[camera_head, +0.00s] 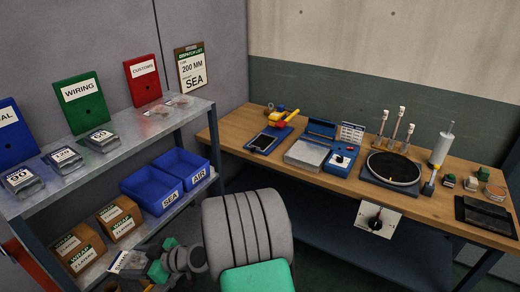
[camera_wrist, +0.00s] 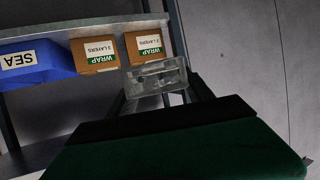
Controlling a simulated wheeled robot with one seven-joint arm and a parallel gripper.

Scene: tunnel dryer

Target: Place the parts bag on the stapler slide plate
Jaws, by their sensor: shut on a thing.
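My gripper (camera_head: 150,264) is low at the left of the head view, in front of the shelf rack, and is shut on a clear parts bag (camera_wrist: 156,78). The bag shows between the dark fingers in the wrist view. Its white label (camera_head: 128,260) shows in the head view, partly hidden by the gripper. A red and yellow stapler-like tool (camera_head: 284,119) stands at the back left of the wooden bench. A blue-edged plate with a dark top (camera_head: 263,143) lies in front of it and looks like the slide plate. The plate appears empty.
The rack (camera_head: 190,103) holds several clear bags, coloured boards, blue SEA and AIR bins (camera_head: 160,192) and WRAP boxes (camera_head: 122,217). The bench (camera_head: 225,127) also bears a pale flat plate (camera_head: 306,154), a round turntable (camera_head: 393,168) and small tools. My own body is between rack and bench.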

